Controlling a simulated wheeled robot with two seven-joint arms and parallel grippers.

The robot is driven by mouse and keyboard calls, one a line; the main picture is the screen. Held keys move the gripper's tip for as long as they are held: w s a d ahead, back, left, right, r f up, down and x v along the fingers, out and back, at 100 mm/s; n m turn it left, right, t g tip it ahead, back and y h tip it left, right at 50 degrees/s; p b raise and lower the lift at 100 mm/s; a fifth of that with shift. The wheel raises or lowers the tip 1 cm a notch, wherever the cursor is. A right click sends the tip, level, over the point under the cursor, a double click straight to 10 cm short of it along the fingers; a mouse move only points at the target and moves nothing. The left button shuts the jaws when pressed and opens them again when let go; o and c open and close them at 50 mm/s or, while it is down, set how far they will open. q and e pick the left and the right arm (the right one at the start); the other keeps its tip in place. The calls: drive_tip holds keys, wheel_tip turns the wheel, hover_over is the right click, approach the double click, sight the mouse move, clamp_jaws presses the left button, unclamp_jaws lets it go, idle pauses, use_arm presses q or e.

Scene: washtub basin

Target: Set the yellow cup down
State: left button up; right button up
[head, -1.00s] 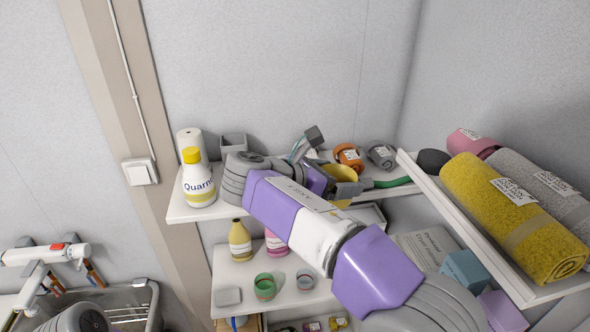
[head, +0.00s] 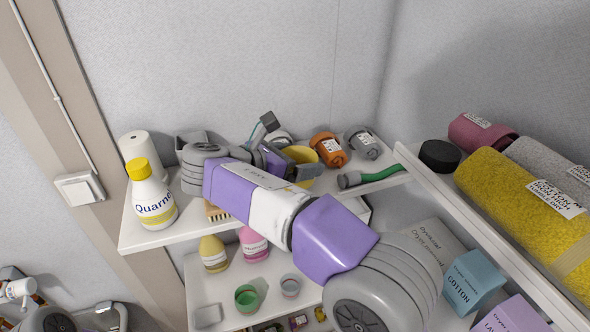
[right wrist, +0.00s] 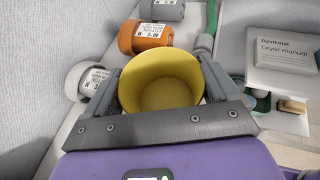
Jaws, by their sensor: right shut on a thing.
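The yellow cup (head: 302,156) is at the upper shelf, partly hidden behind my right gripper (head: 296,168) in the head view. In the right wrist view I look into the open, empty-looking mouth of the cup (right wrist: 162,88). The fingers of my right gripper (right wrist: 160,76) are on both sides of it, shut on its wall. The cup looks upright. I cannot tell whether its base touches the shelf. My left gripper is not in view.
Rolled towels (head: 520,190) lie right. A lower shelf (head: 268,283) holds bottles and small cups.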

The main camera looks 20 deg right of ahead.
drive_tip(key=shift+f, duration=1.1)
drive_tip(key=shift+f, duration=0.1)
drive_tip(key=shift+s+f, duration=0.1)
drive_tip(key=o, duration=0.8)
drive_tip(key=shift+a+r, duration=0.2)
drive_tip(key=shift+r, duration=0.1)
drive_tip(key=v, duration=1.1)
drive_tip(key=shift+s+a+r+p, duration=0.15)
drive_tip(key=shift+a+p, duration=0.1)
drive_tip(key=shift+p, duration=0.15)
